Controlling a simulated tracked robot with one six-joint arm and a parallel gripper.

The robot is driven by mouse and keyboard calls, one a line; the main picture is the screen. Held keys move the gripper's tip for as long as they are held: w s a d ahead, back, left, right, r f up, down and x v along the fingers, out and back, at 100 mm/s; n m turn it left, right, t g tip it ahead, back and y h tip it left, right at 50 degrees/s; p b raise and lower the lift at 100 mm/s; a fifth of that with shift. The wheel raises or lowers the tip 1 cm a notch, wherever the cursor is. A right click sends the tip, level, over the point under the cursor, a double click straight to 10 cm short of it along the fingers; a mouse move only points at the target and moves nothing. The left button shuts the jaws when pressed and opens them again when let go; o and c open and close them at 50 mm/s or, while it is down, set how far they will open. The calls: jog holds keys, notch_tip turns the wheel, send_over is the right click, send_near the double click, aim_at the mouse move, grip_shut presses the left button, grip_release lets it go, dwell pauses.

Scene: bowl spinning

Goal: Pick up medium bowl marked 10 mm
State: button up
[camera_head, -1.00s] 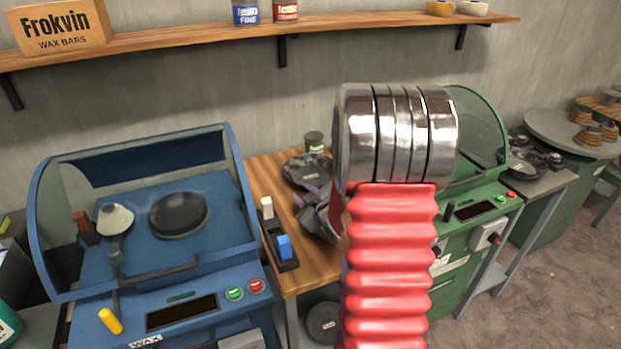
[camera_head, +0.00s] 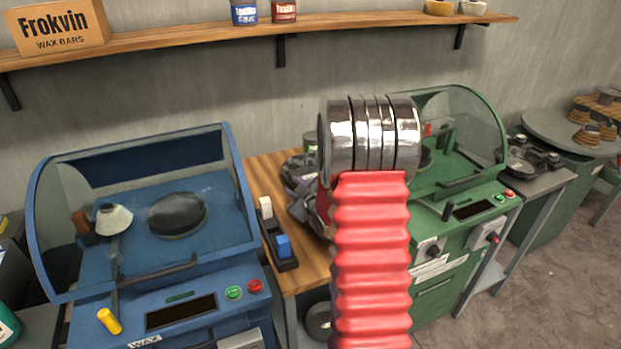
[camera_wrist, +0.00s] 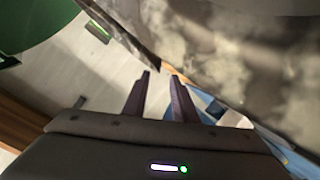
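No bowl with a readable 10 mm mark shows in either view. Dark rounded items (camera_head: 299,168) lie on the wooden bench, partly hidden behind my arm; I cannot tell if one is the medium bowl. In the wrist view my gripper (camera_wrist: 159,75) has its two purple-grey fingers apart, with nothing seen between them. In the head view my red arm hides most of the gripper, close to the wooden bench (camera_head: 276,169). A large blurred, mottled grey surface (camera_wrist: 258,65) fills the right of the wrist view, near the fingers.
A blue WAX machine (camera_head: 190,285) with a clear hood stands at the left. A green hooded machine (camera_head: 440,275) stands right of my arm. A switch box (camera_head: 284,246) sits on the bench. A shelf (camera_head: 350,23) runs along the wall. Open floor (camera_head: 560,290) shows at the right.

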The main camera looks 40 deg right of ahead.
jog(key=shift+x, duration=1.05)
jog(key=shift+x, duration=2.6)
jog(key=shift+d+r, duration=0.1)
jog(key=shift+d, duration=0.05)
jog(key=shift+c, duration=0.6)
grip_shut()
